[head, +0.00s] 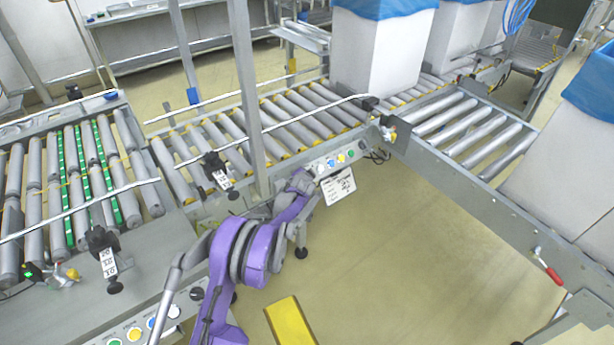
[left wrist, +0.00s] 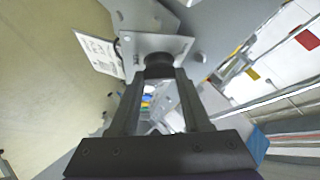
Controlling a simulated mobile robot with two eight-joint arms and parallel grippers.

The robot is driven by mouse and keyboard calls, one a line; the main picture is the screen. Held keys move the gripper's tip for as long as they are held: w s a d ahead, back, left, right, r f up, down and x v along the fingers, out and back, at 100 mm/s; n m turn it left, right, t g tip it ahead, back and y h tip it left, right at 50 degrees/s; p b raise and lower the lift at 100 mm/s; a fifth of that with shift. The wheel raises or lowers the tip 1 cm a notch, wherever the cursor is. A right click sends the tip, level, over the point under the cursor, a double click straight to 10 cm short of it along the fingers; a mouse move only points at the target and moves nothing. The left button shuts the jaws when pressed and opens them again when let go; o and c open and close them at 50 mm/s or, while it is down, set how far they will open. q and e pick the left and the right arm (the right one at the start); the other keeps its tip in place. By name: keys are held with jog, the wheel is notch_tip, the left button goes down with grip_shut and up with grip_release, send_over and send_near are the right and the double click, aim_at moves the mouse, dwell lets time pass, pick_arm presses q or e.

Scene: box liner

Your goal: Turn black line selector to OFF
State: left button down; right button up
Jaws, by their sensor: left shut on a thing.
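The control panel (head: 345,166) hangs on the side of the middle conveyor, with a row of small coloured buttons. My left arm, purple and grey, reaches up to its left end. My left gripper (left wrist: 157,78) is shut on a dark round knob, the black line selector (left wrist: 158,60), on a grey metal plate (left wrist: 155,42). The fingers lie on both sides of it. Which way the selector points cannot be told. In the head view, the selector and the fingertips cannot be made out. My right gripper is not in view.
A white label sheet (head: 337,188) hangs below the panel; it also shows in the left wrist view (left wrist: 100,52). A second panel with buttons (head: 150,326) is at the lower left. A grey post (head: 247,90) stands before the rollers.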

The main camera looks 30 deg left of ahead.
pick_arm(q)
jog(key=shift+r+m+g+h+p, duration=0.15)
jog(key=shift+m+g+h+p, duration=0.4)
jog(key=shift+m, duration=0.75)
jog(key=shift+h, duration=0.25)
jog(key=shift+c, duration=1.8)
grip_release()
